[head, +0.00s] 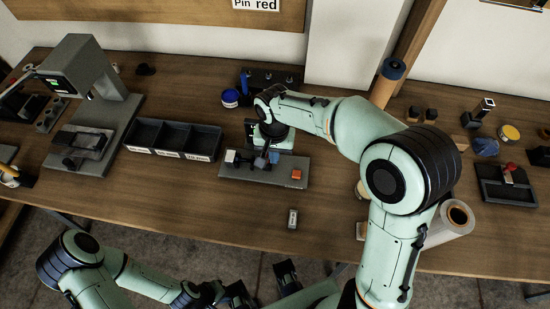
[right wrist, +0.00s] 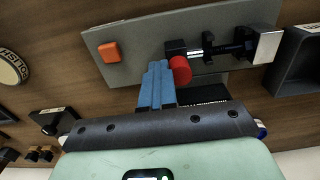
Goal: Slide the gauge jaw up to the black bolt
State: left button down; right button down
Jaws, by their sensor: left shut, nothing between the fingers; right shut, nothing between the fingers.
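The gauge stands on a grey plate (head: 240,172) in the middle of the bench; its plate also shows in the right wrist view (right wrist: 138,62). In that view, a black sliding block (right wrist: 176,48) with a red knob (right wrist: 181,69) is left of a black bolt-like part (right wrist: 240,44) and a pale end block (right wrist: 267,44). A short silver piece (right wrist: 195,46) lies between. My right gripper (right wrist: 157,68) is shut and empty, its blue fingertips immediately beside the red knob; contact is unclear. In the head view, this gripper (head: 268,154) partly hides the gauge. My left gripper (head: 240,294) is shut, below the bench front.
An orange block (head: 296,174) sits on the plate's right end. A black sorting bin (head: 172,139) stands left of the plate. A small labelled block (head: 293,218) lies in front. The bench front is mostly clear.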

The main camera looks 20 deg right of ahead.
dwell(0.7)
